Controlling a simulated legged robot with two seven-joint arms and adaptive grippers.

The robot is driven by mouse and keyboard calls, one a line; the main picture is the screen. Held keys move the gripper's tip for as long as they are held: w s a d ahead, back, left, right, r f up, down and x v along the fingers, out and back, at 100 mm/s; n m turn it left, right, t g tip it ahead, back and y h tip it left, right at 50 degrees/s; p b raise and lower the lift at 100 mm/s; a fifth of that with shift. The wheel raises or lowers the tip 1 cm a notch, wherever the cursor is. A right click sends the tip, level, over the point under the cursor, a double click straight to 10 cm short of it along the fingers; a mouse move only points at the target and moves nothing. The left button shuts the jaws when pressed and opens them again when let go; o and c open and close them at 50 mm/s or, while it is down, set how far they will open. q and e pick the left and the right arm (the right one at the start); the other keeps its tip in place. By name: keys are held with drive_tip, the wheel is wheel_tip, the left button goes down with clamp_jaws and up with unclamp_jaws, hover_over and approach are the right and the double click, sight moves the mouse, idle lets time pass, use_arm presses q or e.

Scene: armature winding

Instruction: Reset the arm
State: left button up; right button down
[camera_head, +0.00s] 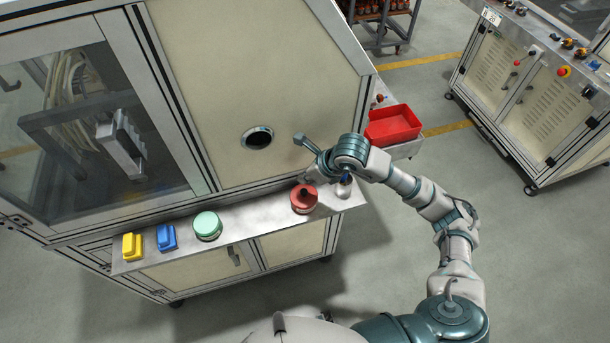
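My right arm reaches in from the lower right across the front of the machine. Its gripper (305,160) is at the right end of the machine's metal ledge, just above and beside a round red button (304,198). One finger points up and left, apart from the lower part of the gripper near the button, so it looks open and empty. I cannot tell whether it touches the button. A small dark-blue and silver knob (344,186) sits right of the red button, partly under my wrist. My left gripper is not in view.
The ledge (262,215) also carries a green round button (207,226), a blue switch (166,238) and a yellow switch (132,247). A cream machine panel (240,80) rises behind. A red bin (392,125) stands right of it. Open floor lies between the machines.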

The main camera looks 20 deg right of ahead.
sight(305, 192)
drive_tip(key=shift+f, duration=0.1)
drive_tip(key=shift+f+b, duration=2.45)
drive_tip(key=shift+f, duration=0.1)
drive_tip(key=shift+r, duration=0.1)
drive_tip(key=shift+r+p, duration=2)
drive_tip(key=shift+r, duration=1.55)
